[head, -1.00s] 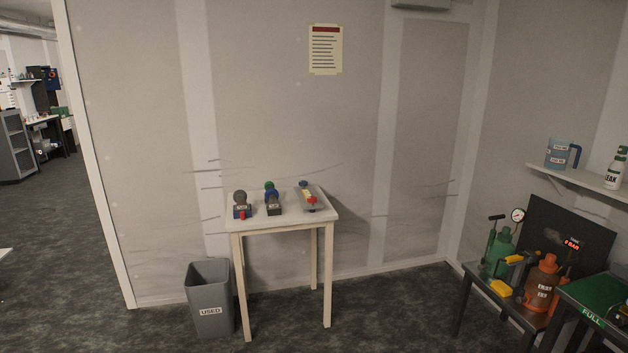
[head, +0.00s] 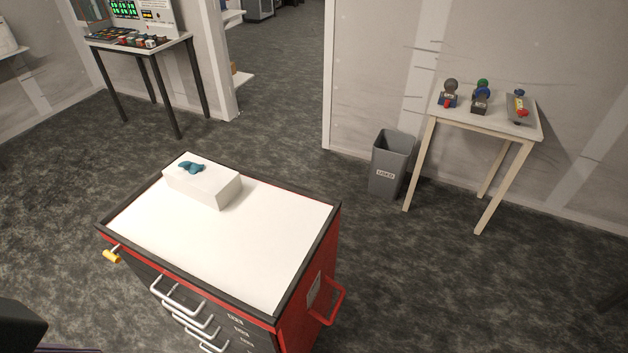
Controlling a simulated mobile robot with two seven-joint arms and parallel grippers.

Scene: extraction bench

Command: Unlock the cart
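The cart (head: 270,240) is a red and dark drawer cabinet with a white top and a black rim. It stands in the lower middle of the head view. Several drawers with pale bar handles (head: 178,297) face the lower left. A yellow-handled part (head: 111,256) sticks out at the upper left corner of the drawer face; I cannot tell whether it is the lock. A red push handle (head: 330,303) is on the right side. Neither of my grippers can be made out; a dark shape at the lower left corner is unclear.
A white box (head: 203,184) with a teal item (head: 190,167) stands on the cart top. A grey bin (head: 391,165) and a small table (head: 485,120) with tools are at right. A dark-legged table (head: 140,44) is at upper left. Open carpet surrounds the cart.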

